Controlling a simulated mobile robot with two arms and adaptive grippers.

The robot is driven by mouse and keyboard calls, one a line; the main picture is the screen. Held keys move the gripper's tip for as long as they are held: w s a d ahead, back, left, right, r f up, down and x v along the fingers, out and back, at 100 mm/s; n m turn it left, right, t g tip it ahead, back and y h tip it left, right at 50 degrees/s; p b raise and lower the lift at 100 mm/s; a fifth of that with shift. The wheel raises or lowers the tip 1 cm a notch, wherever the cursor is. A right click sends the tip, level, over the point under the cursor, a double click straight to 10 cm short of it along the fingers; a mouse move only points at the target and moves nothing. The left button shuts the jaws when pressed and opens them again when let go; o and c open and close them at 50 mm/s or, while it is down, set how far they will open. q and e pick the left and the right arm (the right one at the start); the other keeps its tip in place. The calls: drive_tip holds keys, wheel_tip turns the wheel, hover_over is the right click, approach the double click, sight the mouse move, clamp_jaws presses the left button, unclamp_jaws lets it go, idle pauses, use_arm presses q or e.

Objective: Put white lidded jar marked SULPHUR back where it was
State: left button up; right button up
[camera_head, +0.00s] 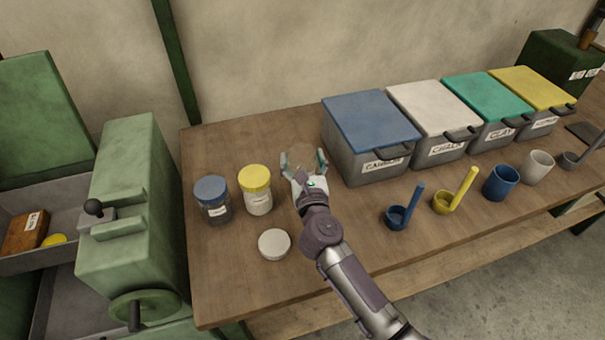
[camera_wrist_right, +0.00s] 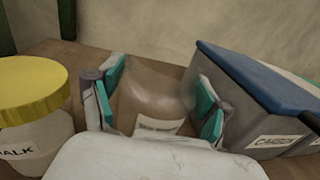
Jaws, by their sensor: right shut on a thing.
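A clear glass jar (camera_head: 301,157) stands upright on the bench, with no lid seen on it and its inside looking empty. In the right wrist view the jar (camera_wrist_right: 160,95) shows a white label too blurred to read. My right gripper (camera_head: 304,164) is shut around the jar, one finger on each side. A loose white round lid (camera_head: 274,244) lies on the bench nearer the front edge, left of my right arm. My left gripper is not in view.
A yellow-lidded jar (camera_head: 256,190) and a blue-lidded jar (camera_head: 212,199) stand left of the gripper. A blue-lidded bin (camera_head: 370,130) stands close on the right, with more bins beyond. Scoops and cups line the front right. The bench's back left (camera_head: 220,145) is clear.

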drive_tip(key=shift+f+b, duration=0.85)
drive_tip(key=shift+f, duration=1.1)
drive_tip(key=shift+f, duration=0.1)
drive_tip(key=o, duration=1.4)
drive_tip(key=shift+c, duration=0.2)
drive_tip(key=shift+r, duration=0.2)
drive_tip(key=s, duration=0.3)
drive_tip(key=s+d, duration=0.1)
drive_tip(key=s, duration=0.6)
drive_tip(key=shift+s+d+f, duration=0.2)
drive_tip(key=shift+s+d, duration=0.05)
drive_tip(key=shift+d, duration=0.15)
drive_tip(key=shift+s+d+r, duration=0.1)
drive_tip(key=shift+s, duration=0.6)
